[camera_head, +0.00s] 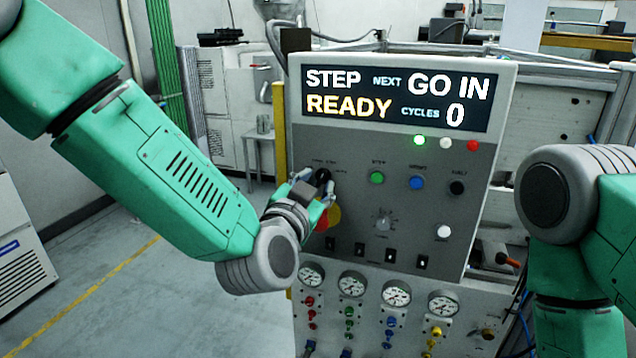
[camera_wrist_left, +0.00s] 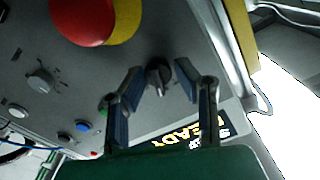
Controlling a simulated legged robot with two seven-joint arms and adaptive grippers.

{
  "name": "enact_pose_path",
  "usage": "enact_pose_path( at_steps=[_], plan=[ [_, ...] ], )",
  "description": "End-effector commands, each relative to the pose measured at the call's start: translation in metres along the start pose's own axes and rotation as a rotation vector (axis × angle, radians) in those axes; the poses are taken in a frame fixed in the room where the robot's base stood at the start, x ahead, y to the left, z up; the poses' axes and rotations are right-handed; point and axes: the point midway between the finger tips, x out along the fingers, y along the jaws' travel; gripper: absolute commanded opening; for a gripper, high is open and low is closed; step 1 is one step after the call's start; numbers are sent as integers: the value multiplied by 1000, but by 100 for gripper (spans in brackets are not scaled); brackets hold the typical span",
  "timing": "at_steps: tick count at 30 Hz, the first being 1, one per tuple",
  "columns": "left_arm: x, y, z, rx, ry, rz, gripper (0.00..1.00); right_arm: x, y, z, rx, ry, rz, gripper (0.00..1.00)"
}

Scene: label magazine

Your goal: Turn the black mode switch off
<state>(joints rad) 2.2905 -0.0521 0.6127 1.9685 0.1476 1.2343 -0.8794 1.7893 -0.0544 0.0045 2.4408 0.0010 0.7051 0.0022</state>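The black mode switch (camera_head: 322,174) is a rotary knob at the upper left of the grey control panel (camera_head: 350,150). It also shows in the left wrist view (camera_wrist_left: 158,75), with its grip bar roughly upright in that picture. My left gripper (camera_head: 317,182) is at the switch. In the left wrist view its two fingers (camera_wrist_left: 159,70) stand apart on either side of the knob, with a gap visible at each side. The gripper partly covers the switch in the head view. My right arm shows at the right, but its gripper is out of view.
A red emergency button (camera_wrist_left: 82,20) on a yellow base sits close to the switch. Green (camera_head: 377,177), blue (camera_head: 417,182) and black (camera_head: 457,187) buttons are to the right. The display (camera_head: 395,97) reads STEP READY, NEXT GO IN, CYCLES 0. Gauges (camera_head: 352,283) line the bottom.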

Motion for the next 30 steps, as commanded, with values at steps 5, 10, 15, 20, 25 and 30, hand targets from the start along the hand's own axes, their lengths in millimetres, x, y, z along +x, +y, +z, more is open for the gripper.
enact_pose_path(
  at_steps=[5, 10, 15, 20, 25, 30],
  plan=[
    [1, 4, -2, 3, 0, 2, 0, 0, 0, 0, -1, 0, 0, 40],
    [2, 3, -3, 4, 2, -3, 0, 0, 0, 0, 0, 0, 0, 40],
    [2, 3, -4, -8, 6, -1, 0, 1, 0, 0, 0, 0, 0, 40],
    [3, 4, -6, -53, 10, -2, 0, 4, 0, 0, 0, 0, 0, 40],
    [3, 3, -6, -152, 13, -5, 0, 11, 0, 0, 0, 0, 0, 40],
    [3, 2, -7, -298, 16, -7, 0, 20, 0, 1, 0, 0, 0, 40]
  ],
)
